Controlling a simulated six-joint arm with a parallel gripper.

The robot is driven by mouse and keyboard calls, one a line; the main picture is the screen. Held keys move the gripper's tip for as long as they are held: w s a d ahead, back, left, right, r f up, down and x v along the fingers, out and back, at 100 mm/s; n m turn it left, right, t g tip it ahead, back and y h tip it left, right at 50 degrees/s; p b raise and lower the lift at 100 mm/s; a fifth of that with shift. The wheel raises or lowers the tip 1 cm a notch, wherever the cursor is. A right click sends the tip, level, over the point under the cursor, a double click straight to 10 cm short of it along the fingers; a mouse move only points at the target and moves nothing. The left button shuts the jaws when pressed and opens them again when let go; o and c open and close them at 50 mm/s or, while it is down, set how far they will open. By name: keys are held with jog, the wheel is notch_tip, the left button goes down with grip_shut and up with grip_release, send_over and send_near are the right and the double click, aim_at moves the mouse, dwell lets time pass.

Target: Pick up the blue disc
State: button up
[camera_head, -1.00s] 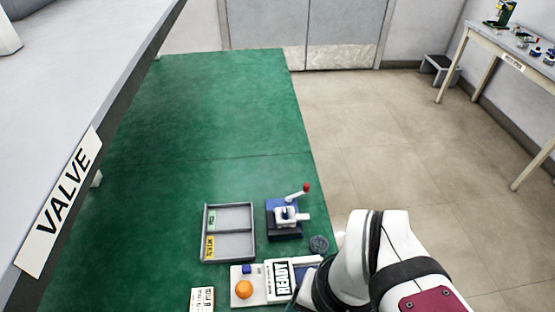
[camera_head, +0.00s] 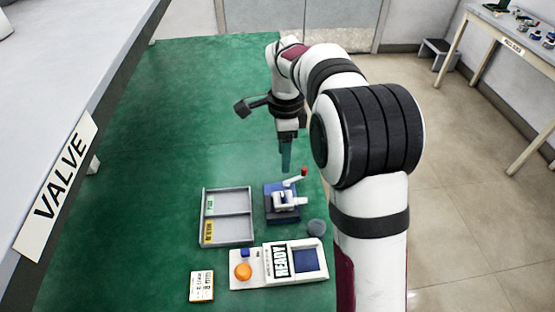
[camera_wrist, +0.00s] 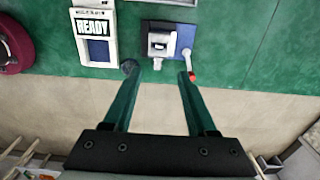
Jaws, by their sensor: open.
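A small dark grey-blue disc (camera_head: 316,228) lies on the green surface near its right edge, just below the blue-based valve fixture. It is the only disc I can make out as the blue disc. In the wrist view the disc (camera_wrist: 129,67) shows beside the left fingertip, partly hidden by it. My gripper (camera_head: 286,165) points down above the green surface, above and apart from the fixture in the head picture. In the wrist view its two green fingers (camera_wrist: 158,78) are spread with nothing between them.
The valve fixture (camera_head: 272,212) has a red-tipped lever. A grey two-compartment tray (camera_head: 228,217) stands left of it. A panel marked READY (camera_head: 258,280), with an orange button and dark blue pad, lies below. A small label card (camera_head: 202,286) lies lower left. The upper green surface is clear.

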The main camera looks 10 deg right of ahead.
aim_at(282, 194)
jog(key=f, duration=1.4)
jog(key=shift+s+a+f, duration=0.1)
jog(key=shift+a+f, duration=0.05)
jog(key=shift+a, duration=0.1)
grip_shut()
